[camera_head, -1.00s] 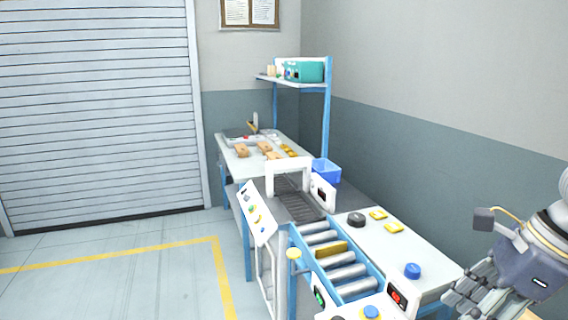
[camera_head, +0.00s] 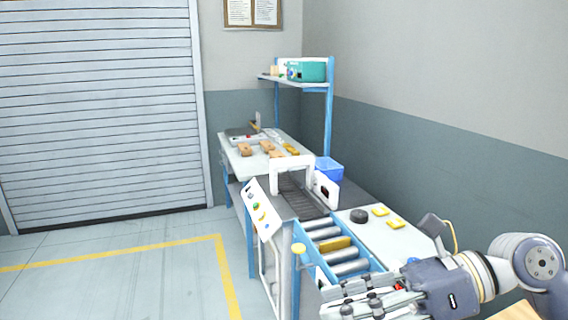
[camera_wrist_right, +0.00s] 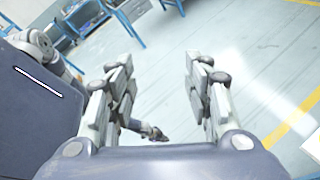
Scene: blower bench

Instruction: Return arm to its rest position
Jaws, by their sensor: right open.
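My right arm (camera_head: 476,275) reaches in from the lower right of the head view. Its gripper (camera_head: 338,298) points left, in front of the near end of the roller conveyor and hiding part of the control panel there. In the right wrist view the same gripper (camera_wrist_right: 158,68) has its two fingers wide apart, with nothing held between them. Floor shows beyond the fingers. A small grey jointed part (camera_wrist_right: 150,130) shows low between them; I cannot tell what it is. My left gripper does not show in the head view.
The roller conveyor (camera_head: 345,268) carries a yellow piece (camera_head: 336,244). The white table (camera_head: 375,235) beside it holds a black puck (camera_head: 359,216) and yellow pieces (camera_head: 396,224). A blue bin (camera_head: 329,168) stands behind. The floor at left (camera_head: 120,275) is clear.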

